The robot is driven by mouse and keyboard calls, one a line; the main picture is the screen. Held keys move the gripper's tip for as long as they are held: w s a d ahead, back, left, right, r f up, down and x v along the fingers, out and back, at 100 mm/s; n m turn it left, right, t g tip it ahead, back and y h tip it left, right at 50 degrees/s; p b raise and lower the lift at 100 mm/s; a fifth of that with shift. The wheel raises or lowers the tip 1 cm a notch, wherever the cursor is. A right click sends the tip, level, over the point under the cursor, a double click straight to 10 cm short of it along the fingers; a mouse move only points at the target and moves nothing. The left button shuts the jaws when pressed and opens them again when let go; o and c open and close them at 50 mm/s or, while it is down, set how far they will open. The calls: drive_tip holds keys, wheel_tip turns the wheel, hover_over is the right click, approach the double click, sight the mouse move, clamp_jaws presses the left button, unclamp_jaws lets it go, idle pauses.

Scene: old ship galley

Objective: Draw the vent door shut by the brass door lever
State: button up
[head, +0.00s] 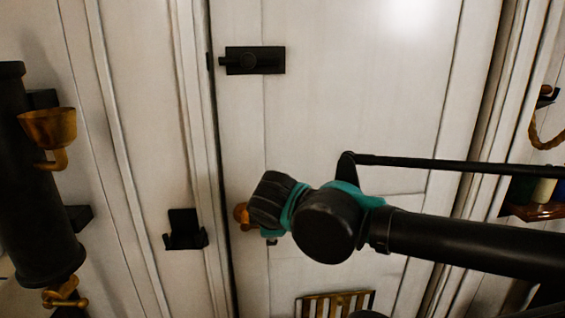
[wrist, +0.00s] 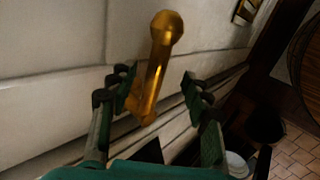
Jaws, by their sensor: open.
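The brass door lever (wrist: 155,68) stands out from the white vent door in the wrist view, with a rounded knob at its end. My gripper (wrist: 158,82) is open, with one finger on each side of the lever; I cannot tell if either finger touches it. In the head view only a bit of the lever (head: 241,213) shows, left of my dark and teal wrist, which hides the rest. The white panelled vent door (head: 340,110) has a dark line along its left edge; how far it stands open is unclear.
A black latch (head: 254,60) sits high on the door. A black bracket (head: 185,230) is on the frame to the left. A brass grille (head: 335,303) is low on the door. A dark pipe with a brass funnel (head: 48,128) stands at far left; a shelf (head: 535,210) is at right.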

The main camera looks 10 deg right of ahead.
drive_tip(key=v, duration=1.1)
drive_tip(key=shift+d, duration=0.1)
